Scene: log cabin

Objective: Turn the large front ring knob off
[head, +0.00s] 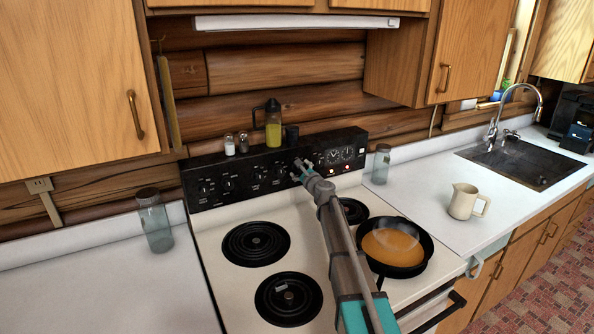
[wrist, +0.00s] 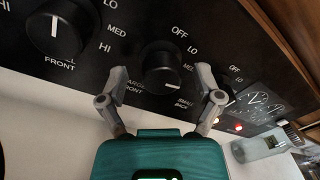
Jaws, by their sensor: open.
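The black control panel (head: 215,172) at the back of the stove carries several black knobs. In the wrist view, a black knob (wrist: 163,66) sits between the two fingers of my gripper (wrist: 161,84). The lettering "ARGE RONT", cut by my finger, is just left below this knob, and "SMALL BACK" is at its lower right. Its white mark is at the lower right of its face, away from the "OFF" above. My gripper is open around the knob; I cannot tell whether the fingers touch it. In the head view my gripper (head: 303,170) is at the panel and covers the knob.
A pan (head: 427,250) of orange-brown liquid stands on the front right burner, beside my arm. Other burners (head: 256,244) are bare. An oil bottle (head: 273,125) and shakers (head: 243,143) stand on the panel top. Another knob (wrist: 52,32) is left of my gripper. A jar (head: 381,164) stands right.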

